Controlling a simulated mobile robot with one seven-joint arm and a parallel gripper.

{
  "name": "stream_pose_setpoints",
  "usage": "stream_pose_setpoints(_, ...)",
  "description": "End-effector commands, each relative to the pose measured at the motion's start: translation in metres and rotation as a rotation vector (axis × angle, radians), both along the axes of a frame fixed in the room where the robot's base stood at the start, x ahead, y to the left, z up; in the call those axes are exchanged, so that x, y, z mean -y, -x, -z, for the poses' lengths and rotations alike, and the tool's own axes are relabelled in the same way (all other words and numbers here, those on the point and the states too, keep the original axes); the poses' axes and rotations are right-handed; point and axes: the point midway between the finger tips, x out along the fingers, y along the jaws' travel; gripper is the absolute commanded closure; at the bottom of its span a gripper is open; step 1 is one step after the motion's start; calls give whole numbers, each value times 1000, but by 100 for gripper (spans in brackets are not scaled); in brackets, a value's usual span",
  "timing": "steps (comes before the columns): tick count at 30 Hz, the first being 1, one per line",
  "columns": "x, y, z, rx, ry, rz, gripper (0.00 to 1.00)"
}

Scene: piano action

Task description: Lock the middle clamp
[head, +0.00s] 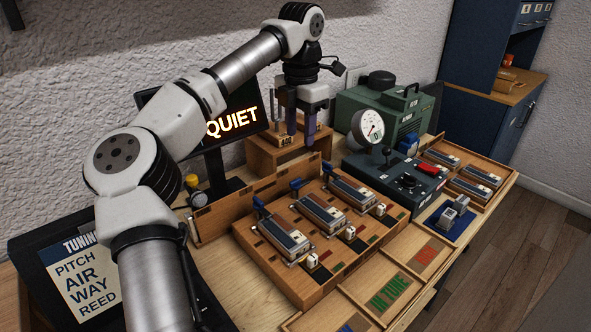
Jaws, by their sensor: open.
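A wooden rack (268,262) on the bench holds three metal reed units side by side, each with a blue lever at its far end. The middle clamp's blue lever (297,186) stands raised behind the middle unit (321,214). The left lever (261,205) and right lever (327,169) also look raised. My gripper (301,140) points down with its two fingers apart and empty. In the picture it is above and behind the rack, in front of a small wooden stand (262,155). Its height over the bench is hard to tell.
A round gauge (368,126) and a dark control box (402,182) stand to the right of the rack. A green machine (380,110) is behind them. A lit "QUIET" screen (236,122) stands at the back left.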

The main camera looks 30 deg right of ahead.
Motion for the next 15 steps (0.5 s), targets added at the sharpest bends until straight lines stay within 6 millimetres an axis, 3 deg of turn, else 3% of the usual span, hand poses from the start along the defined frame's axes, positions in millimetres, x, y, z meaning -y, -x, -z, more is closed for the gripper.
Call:
stream_pose_setpoints(9,0,1,68,-5,2,1,59)
stream_pose_setpoints(15,0,1,100,-4,2,0,59)
